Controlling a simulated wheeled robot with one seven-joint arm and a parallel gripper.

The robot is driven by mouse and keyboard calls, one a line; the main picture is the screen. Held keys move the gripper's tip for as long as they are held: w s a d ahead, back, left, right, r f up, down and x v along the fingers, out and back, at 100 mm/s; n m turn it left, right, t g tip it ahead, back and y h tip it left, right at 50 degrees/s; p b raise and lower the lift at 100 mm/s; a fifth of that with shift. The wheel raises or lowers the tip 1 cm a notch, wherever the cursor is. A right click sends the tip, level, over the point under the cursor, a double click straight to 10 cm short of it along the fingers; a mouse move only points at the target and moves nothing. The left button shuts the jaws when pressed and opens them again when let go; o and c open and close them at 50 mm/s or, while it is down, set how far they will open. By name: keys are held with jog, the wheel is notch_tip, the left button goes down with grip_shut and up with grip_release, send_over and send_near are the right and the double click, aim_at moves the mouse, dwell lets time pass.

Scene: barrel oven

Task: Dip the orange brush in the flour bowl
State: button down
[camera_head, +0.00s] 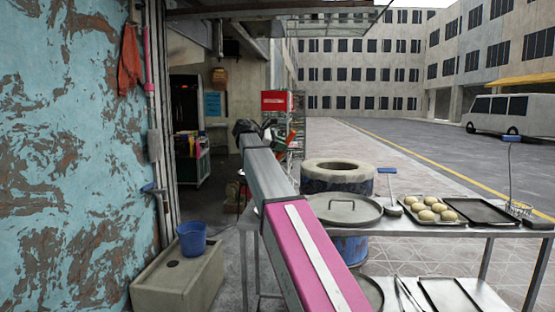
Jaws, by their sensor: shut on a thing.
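My pink and grey arm (281,212) reaches from the bottom middle up and away to the left. Its far end overlaps dark shapes in front of the shop opening, and I cannot make out my gripper there. A small orange-red shape (290,142) shows just right of the arm's far end, near a rack. It is too small to tell whether it is the orange brush or whether anything holds it. I cannot identify a flour bowl; the arm covers part of the scene.
A barrel oven (345,180) stands behind. A blue bucket (192,239) sits left by the peeling wall.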

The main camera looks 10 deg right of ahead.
jog(key=shift+s+f, duration=0.1)
jog(key=shift+f, duration=0.15)
notch_tip(320, 180, down, 14)
dwell(0.8)
jog(key=shift+f, duration=0.6)
dwell(0.9)
jog(key=shift+r, duration=8.5)
